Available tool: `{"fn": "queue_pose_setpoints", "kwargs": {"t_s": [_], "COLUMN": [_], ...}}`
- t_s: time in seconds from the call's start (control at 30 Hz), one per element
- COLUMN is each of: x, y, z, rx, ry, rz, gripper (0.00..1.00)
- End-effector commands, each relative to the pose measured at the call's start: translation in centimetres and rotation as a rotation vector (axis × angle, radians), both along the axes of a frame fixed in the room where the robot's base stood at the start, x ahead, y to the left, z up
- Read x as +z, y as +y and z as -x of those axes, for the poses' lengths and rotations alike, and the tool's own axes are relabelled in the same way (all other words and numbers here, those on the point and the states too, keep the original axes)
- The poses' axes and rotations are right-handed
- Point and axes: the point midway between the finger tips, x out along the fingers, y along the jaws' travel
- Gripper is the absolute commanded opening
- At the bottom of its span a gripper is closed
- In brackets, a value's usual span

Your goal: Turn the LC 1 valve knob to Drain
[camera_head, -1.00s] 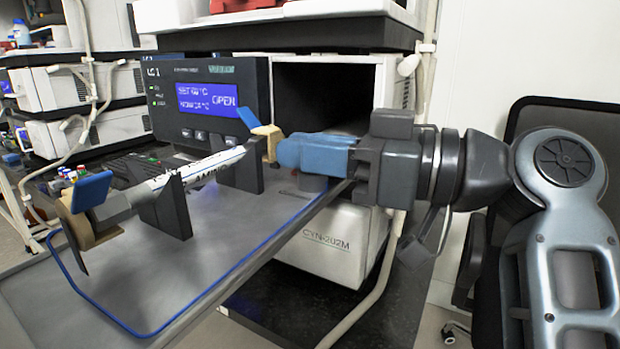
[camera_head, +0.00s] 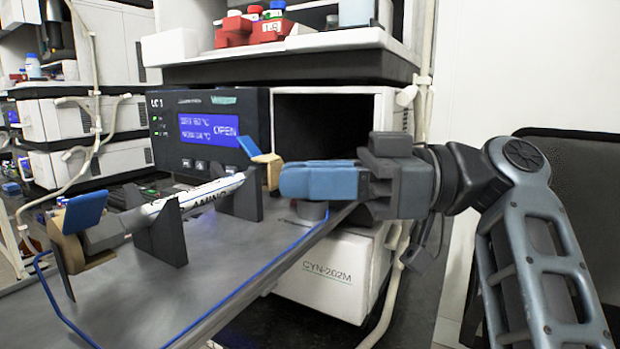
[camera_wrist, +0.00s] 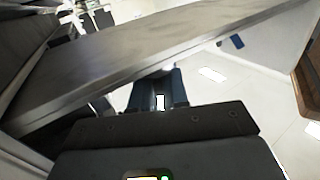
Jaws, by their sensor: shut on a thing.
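The LC 1 unit (camera_head: 225,110) has a dark front panel with a blue screen that reads OPEN. The wrist view shows the fingers (camera_wrist: 162,92) below the shelf edge. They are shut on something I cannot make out. A short grey round part (camera_head: 312,210) shows under the fingers. I cannot identify the valve knob or read its setting.
The labelled column (camera_head: 198,196) lies in two black holders on a grey shelf (camera_head: 215,275) edged by blue tubing. A second tan end piece with a blue lever (camera_head: 75,235) is at its left end. An open dark compartment (camera_head: 330,115) lies behind my gripper.

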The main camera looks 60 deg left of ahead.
Motion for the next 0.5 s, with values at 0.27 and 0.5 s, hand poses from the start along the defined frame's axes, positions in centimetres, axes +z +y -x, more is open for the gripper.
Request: {"fn": "queue_pose_setpoints", "kwargs": {"t_s": [0.27, 0.5], "x": [-0.09, -0.05], "y": [0.04, 0.03], "z": [0.05, 0.03], "rx": [0.0, -0.001], "ry": [-0.001, 0.0], "rz": [0.002, 0.001], "gripper": [0.23, 0.35]}}
